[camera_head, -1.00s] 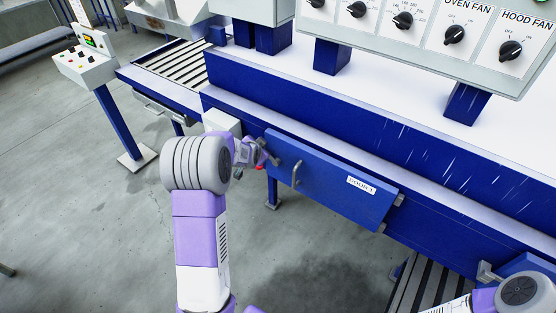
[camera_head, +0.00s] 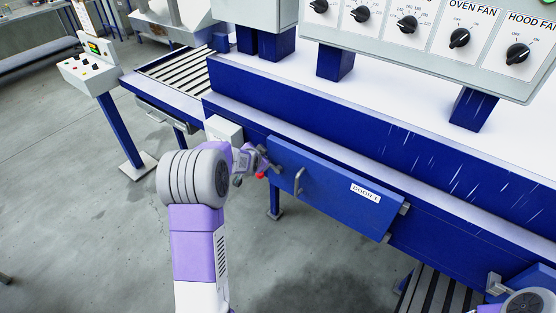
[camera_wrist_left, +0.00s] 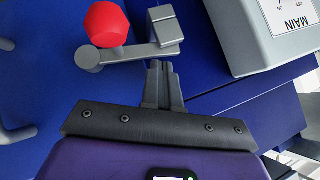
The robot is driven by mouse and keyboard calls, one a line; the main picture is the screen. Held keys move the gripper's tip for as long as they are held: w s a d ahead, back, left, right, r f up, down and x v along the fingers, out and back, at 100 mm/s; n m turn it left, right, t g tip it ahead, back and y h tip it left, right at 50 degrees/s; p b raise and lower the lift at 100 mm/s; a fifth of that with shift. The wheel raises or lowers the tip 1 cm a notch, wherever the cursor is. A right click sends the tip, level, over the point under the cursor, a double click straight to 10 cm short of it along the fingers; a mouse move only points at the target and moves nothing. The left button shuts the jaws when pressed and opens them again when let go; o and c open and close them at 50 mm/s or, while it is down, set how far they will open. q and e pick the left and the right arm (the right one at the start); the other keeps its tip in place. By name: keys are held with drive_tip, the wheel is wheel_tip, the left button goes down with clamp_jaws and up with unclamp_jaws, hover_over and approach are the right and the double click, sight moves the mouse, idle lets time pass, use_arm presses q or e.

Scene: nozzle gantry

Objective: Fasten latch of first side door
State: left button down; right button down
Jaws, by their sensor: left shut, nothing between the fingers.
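The first side door (camera_head: 325,190) is a blue panel labelled DOOR 1, flush along the machine side, with a grey handle (camera_head: 299,181). Its latch sits at the left end: a grey lever (camera_wrist_left: 135,53) with a red knob (camera_wrist_left: 106,24) and a grey block (camera_wrist_left: 165,24) at its other end. The red knob also shows in the head view (camera_head: 261,175). My left gripper (camera_wrist_left: 160,65) is shut and empty, its tips right beside the lever near the block. I cannot tell whether they touch. The gripper partly hides the latch in the head view. My right gripper is not in view.
A white box (camera_head: 222,128) marked MAIN in the wrist view (camera_wrist_left: 265,30) juts out close to the latch. A roller conveyor (camera_head: 180,65) and a control stand (camera_head: 92,70) are at the left. The floor before the door is clear.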

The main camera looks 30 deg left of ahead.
use_arm(q)
drive_tip(key=s+d+r+p, duration=0.1)
drive_tip(key=s+r+p, duration=0.4)
drive_tip(key=r, duration=0.6)
drive_tip(key=shift+s+d, duration=0.2)
drive_tip(key=shift+s, duration=0.9)
drive_tip(key=shift+f, duration=0.15)
